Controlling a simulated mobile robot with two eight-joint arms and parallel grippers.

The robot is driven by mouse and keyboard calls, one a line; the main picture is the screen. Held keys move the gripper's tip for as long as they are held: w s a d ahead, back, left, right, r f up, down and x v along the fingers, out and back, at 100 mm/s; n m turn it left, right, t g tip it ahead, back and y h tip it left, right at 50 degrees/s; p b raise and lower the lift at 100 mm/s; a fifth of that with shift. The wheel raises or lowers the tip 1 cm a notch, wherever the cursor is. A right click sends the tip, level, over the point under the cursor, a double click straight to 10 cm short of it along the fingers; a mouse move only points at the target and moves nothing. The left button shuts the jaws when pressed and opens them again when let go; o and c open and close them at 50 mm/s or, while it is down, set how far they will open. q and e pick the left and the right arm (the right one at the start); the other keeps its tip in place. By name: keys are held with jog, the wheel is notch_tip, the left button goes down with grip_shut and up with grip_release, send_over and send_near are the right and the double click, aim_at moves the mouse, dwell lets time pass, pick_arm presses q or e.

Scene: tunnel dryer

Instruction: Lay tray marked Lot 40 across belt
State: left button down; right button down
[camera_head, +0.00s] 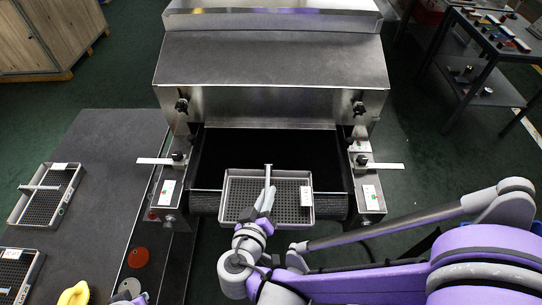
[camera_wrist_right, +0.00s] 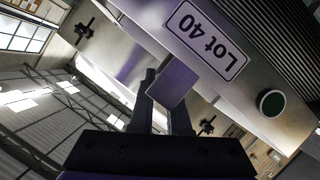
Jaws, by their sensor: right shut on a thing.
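The metal mesh tray (camera_head: 234,208) is at the front end of the dark belt (camera_head: 262,158), roughly level and sideways across it. A white label lies at its right end. I cannot tell whether the tray touches the belt. Part of my left gripper (camera_head: 128,298) shows at the bottom edge; its jaws are unclear.
The steel dryer hood (camera_head: 272,70) stands behind the belt, with side knobs and white flags. Two more mesh trays (camera_head: 47,194) (camera_head: 16,272) lie on the dark table (camera_head: 105,165) at left. A yellow object (camera_head: 75,293) and a red disc (camera_head: 138,257) are near its front.

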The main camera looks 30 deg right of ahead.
jog(key=w+d, duration=0.9)
jog(key=w, duration=0.5)
jog(key=f, duration=0.4)
jog(key=w+f, duration=0.1)
jog(key=f, duration=0.1)
jog(key=shift+f+b, duration=0.2)
jog(key=shift+b, duration=0.2)
jog(key=shift+w+d+f, duration=0.2)
jog(key=shift+w+f, duration=0.05)
jog(key=shift+f, duration=0.05)
jog(key=shift+f, duration=0.15)
jog(key=c, duration=0.9)
grip_release()
